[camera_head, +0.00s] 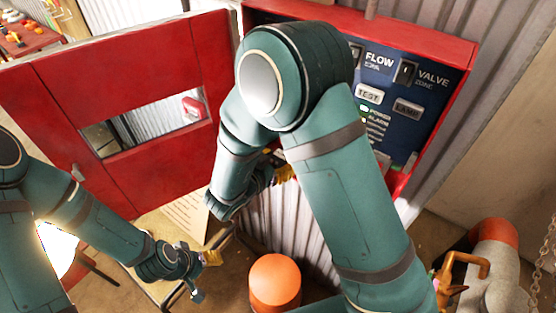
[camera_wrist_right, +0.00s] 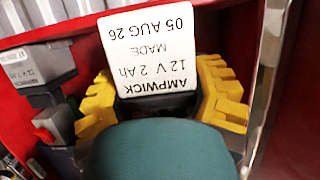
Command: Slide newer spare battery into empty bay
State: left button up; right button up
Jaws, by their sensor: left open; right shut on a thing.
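The battery (camera_wrist_right: 157,48) has a white label that reads, upside down, AMPWICK 12 V 2 Ah MADE 05 AUG 26. My right gripper (camera_wrist_right: 165,92) is shut on it, with yellow finger pads at both sides. In the head view my right gripper (camera_head: 284,172) is mostly hidden behind my own arm, low at the red cabinet (camera_head: 422,30); the battery is hidden there. My left gripper (camera_head: 207,272) is open and empty, low at the left, away from the cabinet. I cannot make out the empty bay in either view.
The red cabinet door (camera_head: 130,60) stands open at left. A blue control panel (camera_head: 420,100) is inside. An orange-topped post (camera_head: 275,280) stands in front.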

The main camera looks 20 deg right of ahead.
jog(key=shift+r+p, duration=0.1)
jog(key=shift+p, duration=0.2)
dwell(0.6)
jog(key=shift+w+d+p, duration=0.2)
jog(key=shift+w+d, duration=0.75)
jog(key=shift+d, duration=0.25)
jog(key=shift+w+d+p, duration=0.15)
jog(key=shift+w+d, duration=0.8)
jog(key=shift+d, duration=0.25)
dwell(0.9)
jog(key=o, duration=1.4)
jog(key=shift+s, duration=0.1)
jog(key=v, duration=1.2)
